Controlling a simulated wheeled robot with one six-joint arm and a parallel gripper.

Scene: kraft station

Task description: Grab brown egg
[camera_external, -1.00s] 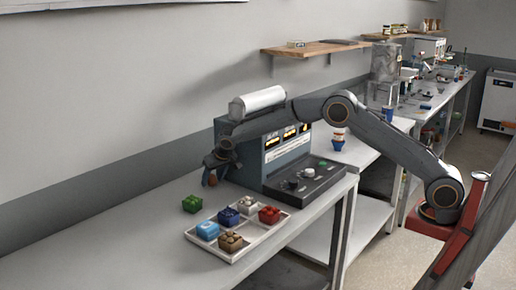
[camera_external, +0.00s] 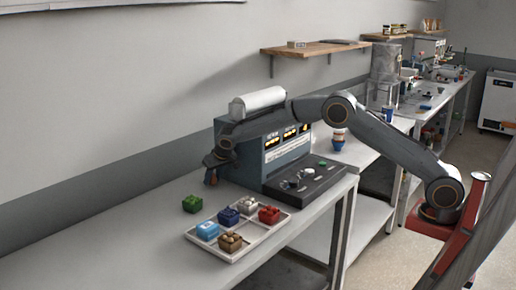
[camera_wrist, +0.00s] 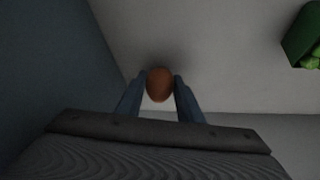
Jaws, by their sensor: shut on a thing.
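My gripper (camera_external: 211,176) hangs at the left side of the grey machine, a little above the table, pointing down. In the wrist view, its two blue-grey fingers (camera_wrist: 159,98) are shut on a brown egg (camera_wrist: 160,82), which sits between the fingertips. The egg is too small and too covered by the fingers to make out clearly in the external view.
The machine (camera_external: 262,155) with lit displays stands close to my gripper's right. A green box (camera_external: 192,203) is in front of it. A white tray (camera_external: 238,256) with several small coloured boxes sits nearer the table's front edge. The table's left part is clear.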

